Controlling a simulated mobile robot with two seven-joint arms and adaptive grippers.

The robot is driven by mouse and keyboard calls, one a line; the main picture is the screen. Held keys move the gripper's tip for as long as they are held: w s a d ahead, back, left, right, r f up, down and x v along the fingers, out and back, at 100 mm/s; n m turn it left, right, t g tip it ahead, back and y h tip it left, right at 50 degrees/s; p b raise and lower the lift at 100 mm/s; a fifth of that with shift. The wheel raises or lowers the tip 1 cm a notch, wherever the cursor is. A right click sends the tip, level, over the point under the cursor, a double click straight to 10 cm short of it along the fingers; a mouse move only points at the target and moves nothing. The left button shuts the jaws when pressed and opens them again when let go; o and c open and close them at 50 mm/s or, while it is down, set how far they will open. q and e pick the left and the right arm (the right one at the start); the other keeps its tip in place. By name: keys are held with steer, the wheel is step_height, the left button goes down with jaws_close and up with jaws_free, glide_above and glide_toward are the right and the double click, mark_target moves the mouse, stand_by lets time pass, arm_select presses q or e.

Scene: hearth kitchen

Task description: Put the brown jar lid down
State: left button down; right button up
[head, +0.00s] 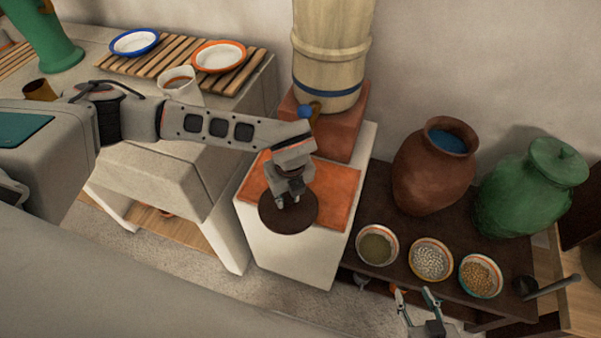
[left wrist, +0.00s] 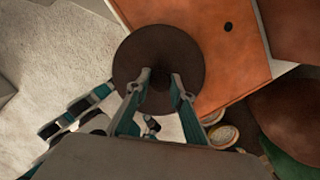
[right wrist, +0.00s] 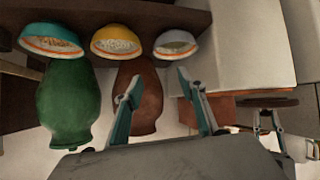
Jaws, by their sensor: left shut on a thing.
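The brown jar lid (head: 283,220) is a dark round disc below my left gripper (head: 291,197). My left gripper is shut on its middle, seemingly on a small knob. In the left wrist view the lid (left wrist: 158,52) covers a corner of the orange tile top and reaches past its edges, with the left fingertips (left wrist: 160,85) at its centre.
The orange tile top (head: 335,188) of a white stand has bare room behind and right of the lid. A wooden barrel (head: 331,45) stands behind. The dark bench (head: 376,205) holds a terracotta jar (head: 425,180) with an open mouth, a lidded green jar (head: 525,190) and three bowls (head: 430,262).

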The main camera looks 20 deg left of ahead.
arm_select(q)
steer(key=w, duration=0.6)
steer(key=shift+w+d, duration=0.15)
steer(key=shift+w, duration=0.15)
steer(key=w+b, duration=0.1)
steer(key=w, duration=0.2)
steer(key=shift+w, duration=0.25)
steer(key=shift+s+f, duration=0.1)
steer(key=shift+f, duration=0.55)
steer(key=shift+f, duration=0.2)
steer(key=c, duration=1.8)
jaws_free()
steer(key=shift+o, duration=0.2)
